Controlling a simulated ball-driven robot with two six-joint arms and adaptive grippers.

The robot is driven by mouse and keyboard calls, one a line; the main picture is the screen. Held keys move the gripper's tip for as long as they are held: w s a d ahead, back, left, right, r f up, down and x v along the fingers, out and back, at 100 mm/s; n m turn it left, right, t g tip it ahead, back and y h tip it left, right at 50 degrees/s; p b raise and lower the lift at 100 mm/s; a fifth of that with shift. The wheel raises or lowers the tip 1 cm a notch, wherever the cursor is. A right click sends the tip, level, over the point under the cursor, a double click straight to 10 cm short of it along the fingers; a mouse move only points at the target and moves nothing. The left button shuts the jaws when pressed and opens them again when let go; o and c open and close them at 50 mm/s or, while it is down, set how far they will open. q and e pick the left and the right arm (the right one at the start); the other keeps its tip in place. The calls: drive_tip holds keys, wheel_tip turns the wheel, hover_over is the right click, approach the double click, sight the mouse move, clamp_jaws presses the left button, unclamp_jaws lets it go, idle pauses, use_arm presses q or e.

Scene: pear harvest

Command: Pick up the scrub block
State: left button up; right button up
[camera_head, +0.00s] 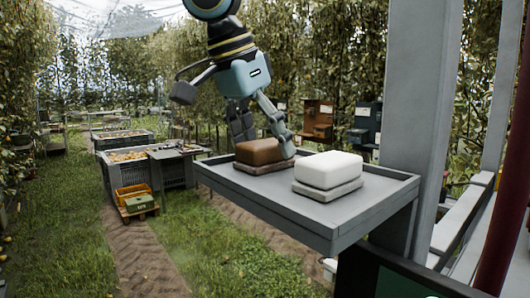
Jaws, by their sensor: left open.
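My left gripper (265,142) comes down from above at the brown block and is open. One finger shows behind the block's left part, the other at its right end, partly covering it. I cannot tell whether the fingers touch it. The white block stands apart to the right, clear of the gripper. My right gripper is not in view.
The tray has a low raised rim, and a grey post (420,120) rises at its right. Crates of fruit (125,155) and a yellow crate (132,192) stand on the left. Small boxes (318,118) hang behind. Grass and a dirt track lie below.

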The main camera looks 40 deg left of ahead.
use_arm(q)
drive_tip(key=shift+w+f, duration=0.4)
drive_tip(key=shift+f, duration=0.2)
drive_tip(key=shift+s, duration=0.2)
drive_tip(key=shift+c, duration=0.7)
drive_tip(key=shift+w, duration=0.1)
drive_tip(key=c, duration=1.2)
drive_tip(key=shift+r, duration=0.1)
